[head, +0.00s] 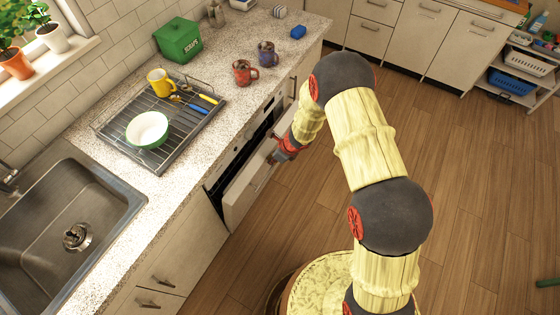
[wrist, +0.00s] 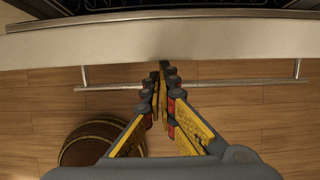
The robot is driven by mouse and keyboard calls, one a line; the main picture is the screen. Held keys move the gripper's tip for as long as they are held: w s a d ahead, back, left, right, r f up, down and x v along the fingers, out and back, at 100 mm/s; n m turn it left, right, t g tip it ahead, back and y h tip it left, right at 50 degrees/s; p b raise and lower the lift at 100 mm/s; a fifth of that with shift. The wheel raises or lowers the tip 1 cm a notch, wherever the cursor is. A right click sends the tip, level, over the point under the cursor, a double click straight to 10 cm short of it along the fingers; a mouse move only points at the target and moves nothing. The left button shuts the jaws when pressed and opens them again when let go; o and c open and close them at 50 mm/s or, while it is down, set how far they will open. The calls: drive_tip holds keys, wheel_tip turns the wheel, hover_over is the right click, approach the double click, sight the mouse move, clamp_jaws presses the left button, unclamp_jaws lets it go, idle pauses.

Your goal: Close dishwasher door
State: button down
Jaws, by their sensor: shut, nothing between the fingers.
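The dishwasher door (head: 244,192) is partly open under the counter, tilted out from the cabinet front. A dark gap shows between it and the dishwasher's control panel (head: 238,155). In the wrist view the door's pale outer panel (wrist: 100,48) spans the top, with its long metal bar handle (wrist: 240,83) below. My gripper (head: 273,158) is at the outer side of the door. In the wrist view my gripper (wrist: 163,68) is shut and empty, its tips at the panel and crossing over the handle's middle. I cannot tell whether they touch.
The counter (head: 200,160) above holds a drying rack (head: 105,135) with a bowl, a yellow mug and utensils. The wooden floor (head: 480,170) to the right is open.

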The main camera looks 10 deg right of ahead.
sight(260, 154)
drive_tip(key=w+a, duration=0.1)
drive_tip(key=w+a+r+p, duration=0.1)
drive_tip(key=a+p, duration=0.1)
drive_tip(key=shift+w+a+r, duration=0.3)
drive_tip(key=shift+w+a, duration=0.1)
drive_tip(key=shift+w+a+p, duration=0.25)
drive_tip(key=shift+a+p, duration=0.1)
drive_tip(key=shift+a, duration=0.05)
drive_tip(key=shift+d+f, duration=0.1)
drive_tip(key=shift+f, duration=0.05)
